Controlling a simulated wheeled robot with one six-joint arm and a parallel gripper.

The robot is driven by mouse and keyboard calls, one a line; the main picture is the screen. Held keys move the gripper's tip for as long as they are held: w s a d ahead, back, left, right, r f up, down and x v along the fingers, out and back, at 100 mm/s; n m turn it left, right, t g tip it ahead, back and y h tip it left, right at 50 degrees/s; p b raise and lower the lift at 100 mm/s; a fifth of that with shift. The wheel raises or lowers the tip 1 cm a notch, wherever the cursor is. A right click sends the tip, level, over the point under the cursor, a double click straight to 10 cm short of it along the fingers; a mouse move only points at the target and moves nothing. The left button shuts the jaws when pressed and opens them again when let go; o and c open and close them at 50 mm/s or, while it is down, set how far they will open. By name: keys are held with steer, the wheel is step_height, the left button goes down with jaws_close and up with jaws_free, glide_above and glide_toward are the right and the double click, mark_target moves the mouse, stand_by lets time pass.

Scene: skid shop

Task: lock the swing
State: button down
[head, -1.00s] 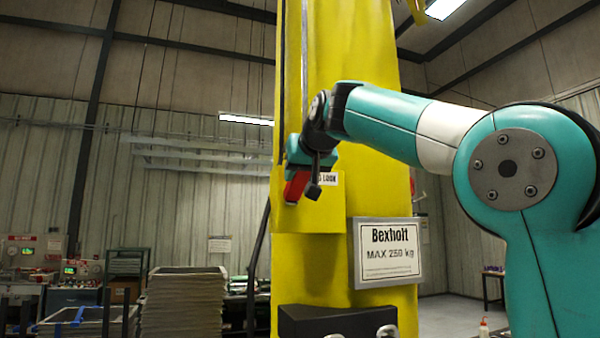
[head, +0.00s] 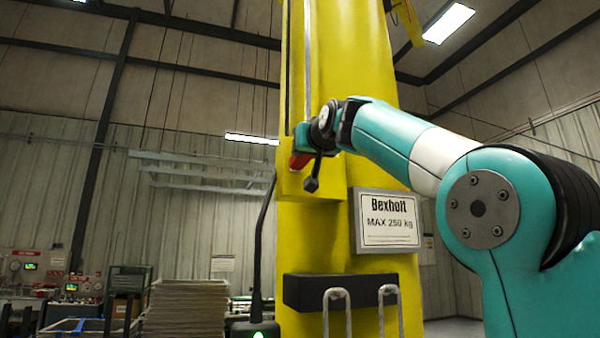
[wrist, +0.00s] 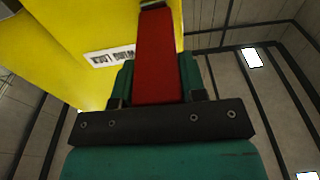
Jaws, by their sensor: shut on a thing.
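A red lever (wrist: 157,60) runs up the middle of the wrist view, between the two teal fingers of my gripper (wrist: 157,78), which is shut on it. In the head view the red lever (head: 300,160) shows only as a small patch below my gripper (head: 304,142), against the front of the yellow column (head: 355,120). A white label (wrist: 110,54) with dark letters is on the yellow face beside the lever in the wrist view; its text is not fully readable. The lever's far end and its pivot are mostly hidden.
A "Bexholt MAX 250 kg" sign (head: 388,220) is on the column, below my forearm. A black block (head: 340,292) with metal hooks juts out lower down. A dark post with a green light (head: 257,333) stands left of the column. Stacked trays (head: 187,308) are behind at left.

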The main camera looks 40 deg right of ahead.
step_height(320, 180, down, 4)
steer(key=t+b, duration=0.1)
steer(key=b, duration=0.2)
steer(key=t+h+b, duration=0.1)
steer(key=b, duration=0.2)
steer(key=shift+r+t, duration=0.25)
steer(key=shift+t, duration=0.15)
steer(key=shift+w+d+f+b, duration=0.1)
steer(key=shift+w+f+b, duration=0.15)
steer(key=shift+f+b, duration=0.3)
steer(key=shift+w+d+f+b, duration=0.1)
steer(key=shift+w+f+b, duration=0.1)
steer(key=shift+f+b, duration=0.3)
steer(key=c, duration=0.7)
jaws_free()
steer(key=shift+w, duration=0.15)
steer(key=b, duration=1)
glide_toward(302, 162)
steer(key=w+f+v, duration=0.1)
steer(key=f+v, duration=0.1)
steer(key=v, duration=0.8)
steer(key=shift+s+d, duration=0.1)
steer(key=shift+s, duration=0.2)
